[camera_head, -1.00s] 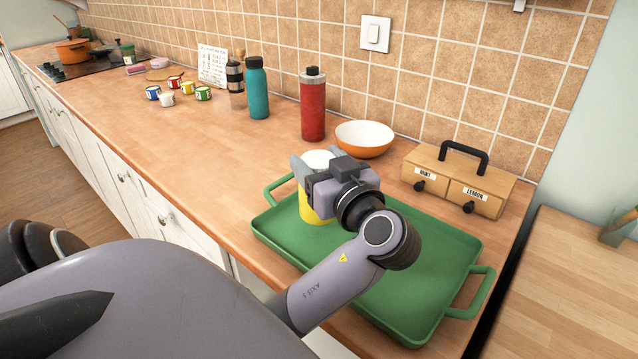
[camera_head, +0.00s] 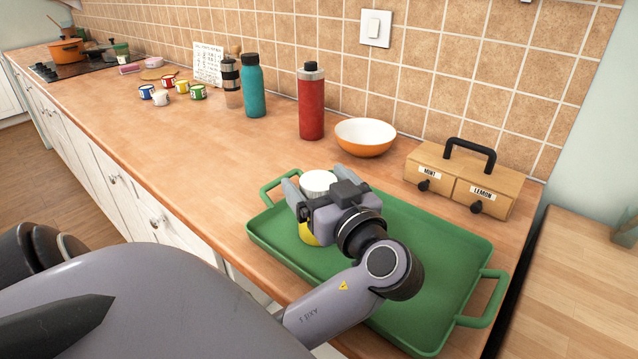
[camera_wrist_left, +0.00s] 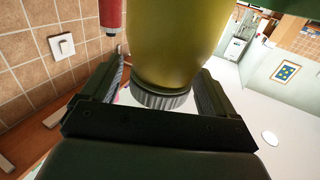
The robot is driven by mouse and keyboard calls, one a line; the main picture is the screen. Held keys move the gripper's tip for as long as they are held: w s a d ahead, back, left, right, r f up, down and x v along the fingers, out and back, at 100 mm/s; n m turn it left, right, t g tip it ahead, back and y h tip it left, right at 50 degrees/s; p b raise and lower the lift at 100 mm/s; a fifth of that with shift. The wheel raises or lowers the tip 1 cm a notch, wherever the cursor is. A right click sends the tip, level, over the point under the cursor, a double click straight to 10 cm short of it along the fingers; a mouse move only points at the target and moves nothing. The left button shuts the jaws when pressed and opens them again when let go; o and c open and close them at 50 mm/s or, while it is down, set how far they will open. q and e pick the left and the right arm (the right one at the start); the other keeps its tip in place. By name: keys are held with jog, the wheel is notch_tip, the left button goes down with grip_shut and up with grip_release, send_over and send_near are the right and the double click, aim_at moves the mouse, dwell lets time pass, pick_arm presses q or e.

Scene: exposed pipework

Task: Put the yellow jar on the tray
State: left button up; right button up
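The yellow jar (camera_head: 309,236) with a pale lid stands upright at the left end of the green tray (camera_head: 440,255); my gripper hides much of its body. My left gripper (camera_head: 318,192) is around the jar, with its fingers spread on either side. In the left wrist view the jar (camera_wrist_left: 180,45) shows between the two fingers (camera_wrist_left: 160,95), with gaps beside its ribbed lid. My right gripper is not in view.
A white-and-orange bowl (camera_head: 365,137), a red bottle (camera_head: 311,105) and a wooden drawer box (camera_head: 462,180) stand behind the tray. A teal bottle (camera_head: 253,88) and several small cups are farther left. The tray's right part is bare.

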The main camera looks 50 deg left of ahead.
pick_arm(q)
jog(key=shift+r, duration=0.2)
jog(key=shift+d+f, duration=0.15)
jog(key=shift+d, duration=0.2)
jog(key=b+v, duration=0.1)
jog(key=v, duration=0.5)
jog(key=shift+s+d, duration=0.2)
jog(key=shift+d, duration=0.2)
